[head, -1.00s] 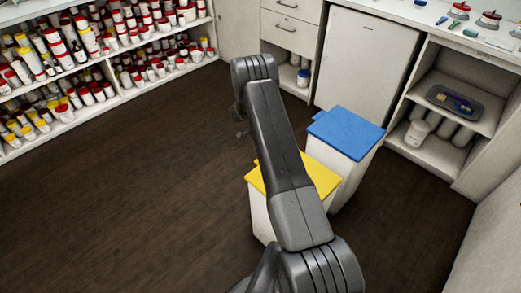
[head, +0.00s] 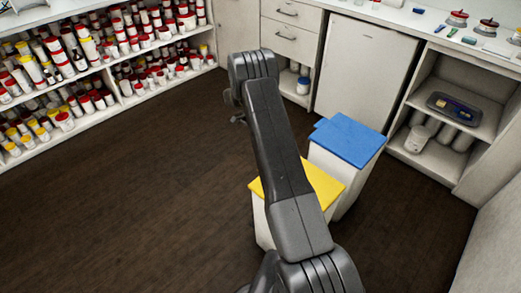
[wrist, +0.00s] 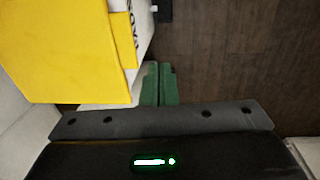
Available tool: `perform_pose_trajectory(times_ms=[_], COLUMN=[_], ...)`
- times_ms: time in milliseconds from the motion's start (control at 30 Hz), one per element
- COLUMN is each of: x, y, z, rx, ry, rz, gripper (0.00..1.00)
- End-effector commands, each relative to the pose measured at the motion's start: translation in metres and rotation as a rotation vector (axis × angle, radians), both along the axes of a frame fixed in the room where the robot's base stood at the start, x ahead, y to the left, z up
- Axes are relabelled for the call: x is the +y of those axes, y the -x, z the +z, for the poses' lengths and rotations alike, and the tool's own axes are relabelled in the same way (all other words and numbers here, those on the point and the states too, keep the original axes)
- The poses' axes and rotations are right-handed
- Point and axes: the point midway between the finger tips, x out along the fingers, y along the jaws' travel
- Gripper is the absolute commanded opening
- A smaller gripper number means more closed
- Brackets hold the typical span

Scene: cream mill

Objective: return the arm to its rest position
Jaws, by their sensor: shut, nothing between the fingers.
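My arm (head: 281,165) rises from the bottom of the head view and reaches up and away over the floor, in front of the yellow-lidded bin. My gripper (wrist: 159,84) shows in the wrist view as two green fingers lying side by side, shut with nothing between them. In the head view only a small dark part of the wrist end shows at the arm's far left side; the fingertips cannot be made out there. The fingers are beside the yellow-lidded bin in the wrist view; whether they touch it I cannot tell.
The yellow-lidded bin (head: 325,186) stands close behind my arm, with a blue-lidded bin (head: 347,138) just beyond it. Shelves of bottles (head: 95,105) line the left. A white cabinet (head: 365,70) and an open shelf unit with a grey tray (head: 433,104) stand behind. Floor at left is clear.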

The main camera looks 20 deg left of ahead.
Motion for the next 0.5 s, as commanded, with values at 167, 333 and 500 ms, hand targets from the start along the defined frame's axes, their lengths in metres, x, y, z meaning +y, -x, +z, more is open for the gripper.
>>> perform_pose_trajectory(times_ms=[167,333,500], x=[0.016,0.02,0.02], y=[-0.006,-0.007,-0.007], z=[0.018,0.024,0.024], rx=[-0.002,0.0,-0.001], ry=[-0.002,-0.001,-0.001], rz=[0.0,0.0,0.0], gripper=[0.0,0.0,0.0])
